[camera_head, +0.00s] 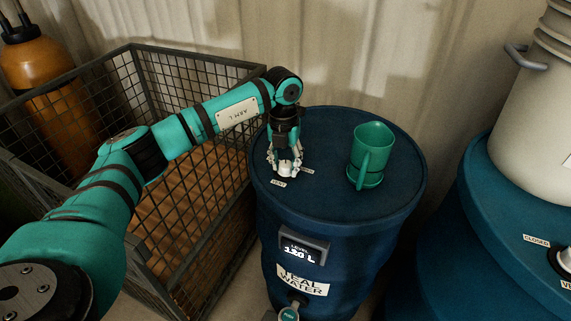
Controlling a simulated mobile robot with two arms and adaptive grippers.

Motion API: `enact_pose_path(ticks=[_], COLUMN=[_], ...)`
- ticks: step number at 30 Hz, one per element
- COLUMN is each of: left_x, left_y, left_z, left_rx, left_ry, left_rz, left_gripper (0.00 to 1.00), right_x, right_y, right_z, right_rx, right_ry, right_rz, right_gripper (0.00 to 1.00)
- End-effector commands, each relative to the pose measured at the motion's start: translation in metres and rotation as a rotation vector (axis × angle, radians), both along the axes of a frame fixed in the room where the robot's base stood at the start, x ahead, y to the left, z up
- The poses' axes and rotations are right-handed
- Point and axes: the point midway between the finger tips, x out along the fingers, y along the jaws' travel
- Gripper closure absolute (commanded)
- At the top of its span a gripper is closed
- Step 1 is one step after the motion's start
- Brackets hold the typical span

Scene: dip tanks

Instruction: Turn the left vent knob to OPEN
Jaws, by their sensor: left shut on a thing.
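The left vent knob (286,169) is a small pale piece on top of the blue drum (330,206), near the drum's left side. A small vent label (278,183) lies in front of it, and another small label (307,171) beside it is too small to read. My left gripper (285,164) points down from above, with its fingers shut around the knob. The fingers hide most of the knob, so I cannot tell which way it is turned. My right gripper is not in view.
A green mug-shaped vessel (370,150) stands on the drum lid right of my gripper. A wire-mesh crate (165,59) stands at left, with an orange cylinder (37,62) behind it. A larger blue tank (490,215) at right has a closed label (536,240) and a partly cut-off knob.

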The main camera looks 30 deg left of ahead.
Motion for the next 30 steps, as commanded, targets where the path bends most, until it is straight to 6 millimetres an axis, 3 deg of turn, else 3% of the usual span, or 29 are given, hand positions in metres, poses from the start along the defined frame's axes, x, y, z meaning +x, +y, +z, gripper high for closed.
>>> enact_pose_path(ticks=[30], left_x=[0.001], left_y=[0.0], left_z=[0.001], left_rx=[0.001], left_ry=[-0.003], left_rz=[-0.949], left_gripper=[0.96], right_x=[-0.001], right_y=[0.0], right_z=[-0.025], right_rx=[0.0], right_ry=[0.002], right_rz=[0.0], right_gripper=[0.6])
